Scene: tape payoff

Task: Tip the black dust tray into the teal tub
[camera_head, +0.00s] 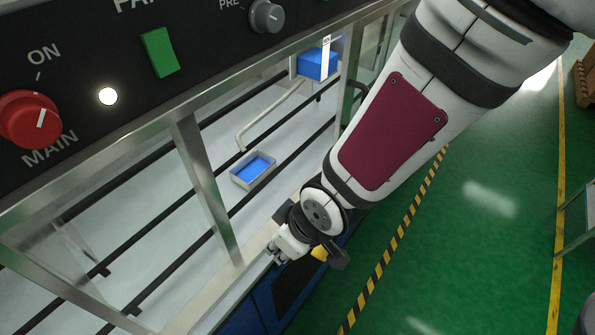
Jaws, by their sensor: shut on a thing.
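My arm reaches down from the upper right, and my gripper (277,252) is at the metal front edge of the machine, above its blue front. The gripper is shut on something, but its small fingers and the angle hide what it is. I cannot make out the black dust tray for sure. A dark area (290,287) shows on the blue front just below the gripper, and I cannot tell whether it is the tray or a panel. No teal tub can be made out in this view.
A small pale tray with a blue inside (253,170) sits on the machine's white bed. A blue box (318,65) is farther back. A metal frame post (206,185) stands left of my gripper. Clear green floor (482,200) lies to the right, with yellow-black tape.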

